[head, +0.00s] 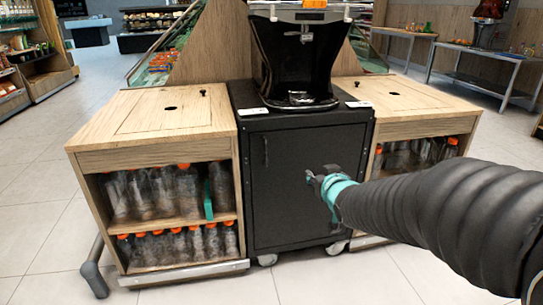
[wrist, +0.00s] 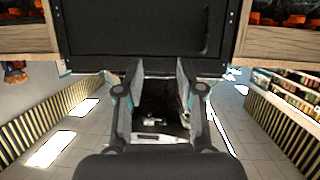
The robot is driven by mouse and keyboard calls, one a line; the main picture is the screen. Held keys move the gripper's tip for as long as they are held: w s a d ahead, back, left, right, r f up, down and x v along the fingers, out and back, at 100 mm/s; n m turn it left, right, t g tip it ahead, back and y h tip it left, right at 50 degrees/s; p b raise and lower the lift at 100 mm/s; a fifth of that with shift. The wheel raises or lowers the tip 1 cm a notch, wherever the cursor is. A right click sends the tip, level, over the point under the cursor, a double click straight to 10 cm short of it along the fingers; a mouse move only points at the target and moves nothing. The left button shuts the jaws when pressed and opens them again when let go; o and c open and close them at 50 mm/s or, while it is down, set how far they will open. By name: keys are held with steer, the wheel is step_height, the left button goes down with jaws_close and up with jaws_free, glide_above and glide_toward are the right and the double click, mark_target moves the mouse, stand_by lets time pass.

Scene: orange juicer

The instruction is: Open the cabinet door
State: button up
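The black cabinet door (head: 290,190) is shut, below the juicer. Its slim dark vertical handle (head: 265,152) is near the door's upper left edge in the head view. In the wrist view, which looks upside down, the door (wrist: 135,28) fills the upper middle and the handle (wrist: 206,32) is at its right. My gripper (head: 316,178) is in front of the door, right of and a little lower than the handle in the head view. In the wrist view, my gripper (wrist: 158,72) has its two fingers spread apart with nothing held. It is apart from the handle.
A black juicer (head: 298,60) stands on top of the cabinet. Wooden shelf units with orange-capped bottles flank it, the left one (head: 160,155) and the right one (head: 410,105). The tiled floor (head: 180,288) in front is clear. A metal table (head: 470,50) stands at the back right.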

mark_target(267, 156)
steer(key=w+a+f+y, duration=0.1)
steer(key=w+a, duration=0.4)
steer(key=w, duration=0.1)
steer(key=w+a+f+n+t+y, duration=0.1)
steer(key=w+a+f+y, duration=0.1)
steer(key=w+a, duration=0.3)
steer(key=w+a+f+n+t+y+b, duration=0.1)
steer(key=w+a+f+y, duration=0.1)
steer(key=w+a, duration=0.3)
steer(key=shift+w, duration=1.35)
jaws_close()
